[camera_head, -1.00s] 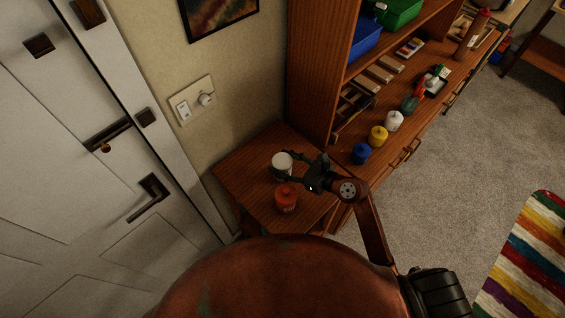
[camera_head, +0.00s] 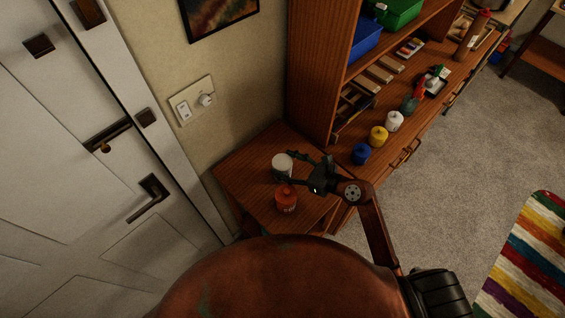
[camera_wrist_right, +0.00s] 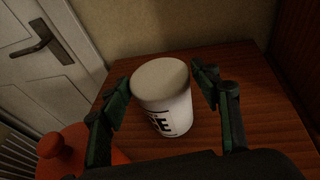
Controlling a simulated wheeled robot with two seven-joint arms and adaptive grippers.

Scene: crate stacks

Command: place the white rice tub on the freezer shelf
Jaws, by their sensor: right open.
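The white rice tub (camera_head: 282,165) stands upright on the small wooden cabinet top near the wall. In the right wrist view the tub (camera_wrist_right: 163,95) shows a pale lid and dark letters on its side. My right gripper (camera_head: 296,166) is open, with its fingers reaching towards the tub. In the wrist view one finger is on each side of the tub, and I see gaps between the fingers (camera_wrist_right: 163,88) and it. My left gripper is not in view. No freezer shelf can be made out.
An orange-red lidded jar (camera_head: 286,200) stands close in front of the tub. Blue (camera_head: 361,154), yellow (camera_head: 378,136) and white (camera_head: 395,121) pots line the longer shelf unit to the right. A door (camera_head: 60,170) is at the left. Carpet is open at the right.

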